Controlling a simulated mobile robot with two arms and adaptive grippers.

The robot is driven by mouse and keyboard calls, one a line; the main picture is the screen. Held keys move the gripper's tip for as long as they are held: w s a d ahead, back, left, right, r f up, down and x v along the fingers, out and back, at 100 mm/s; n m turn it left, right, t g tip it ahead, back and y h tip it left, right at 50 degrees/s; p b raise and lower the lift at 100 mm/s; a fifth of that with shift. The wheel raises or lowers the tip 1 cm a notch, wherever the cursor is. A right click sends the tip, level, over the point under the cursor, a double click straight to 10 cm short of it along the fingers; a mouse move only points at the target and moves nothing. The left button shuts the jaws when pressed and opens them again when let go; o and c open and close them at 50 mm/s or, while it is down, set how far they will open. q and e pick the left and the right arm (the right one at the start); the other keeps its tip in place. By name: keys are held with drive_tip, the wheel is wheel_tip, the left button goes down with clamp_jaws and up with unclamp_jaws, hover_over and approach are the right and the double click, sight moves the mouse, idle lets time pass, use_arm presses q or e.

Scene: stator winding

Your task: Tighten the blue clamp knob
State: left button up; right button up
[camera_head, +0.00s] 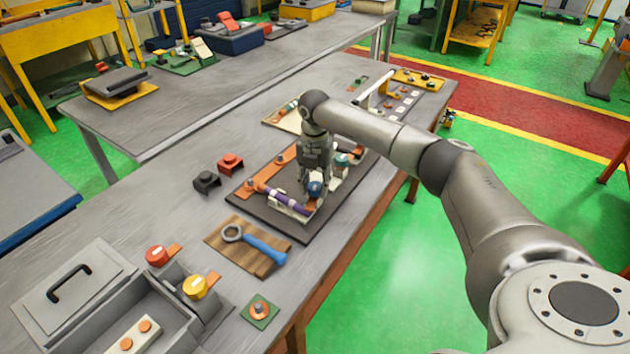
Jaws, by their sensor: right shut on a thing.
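The blue clamp knob (315,188) shows just under my right gripper (313,180), at the front right part of a dark baseplate (245,190). My right gripper points down from above and is shut on the knob. Its fingers hide part of the knob. A purple rod (272,195) lies slantwise to the left of the knob, on pale supports on the same plate. An orange piece (247,185) sits at the rod's left end. My left gripper is not in view.
A wooden board (225,246) with a blue-handled wrench (262,245) lies in front of the baseplate. Black and red blocks (230,163) stand left of it. A grey toolbox (95,310) is at the front left. Bare tabletop (165,205) lies at the left.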

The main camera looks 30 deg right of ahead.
drive_tip(key=shift+w+d+r+m, duration=0.15)
drive_tip(key=shift+r+m, duration=0.1)
drive_tip(key=shift+m, duration=0.35)
drive_tip(key=shift+w+d+r+m, duration=0.1)
drive_tip(key=shift+w+r+m, duration=0.1)
drive_tip(key=shift+m, duration=0.4)
drive_tip(key=shift+p, duration=0.3)
drive_tip(key=o, duration=0.8)
drive_tip(key=shift+s, duration=0.1)
drive_tip(key=shift+o, duration=1)
drive_tip(key=shift+s, duration=0.1)
drive_tip(key=shift+o, duration=0.2)
drive_tip(key=shift+a+f, duration=0.1)
drive_tip(key=shift+f, duration=0.05)
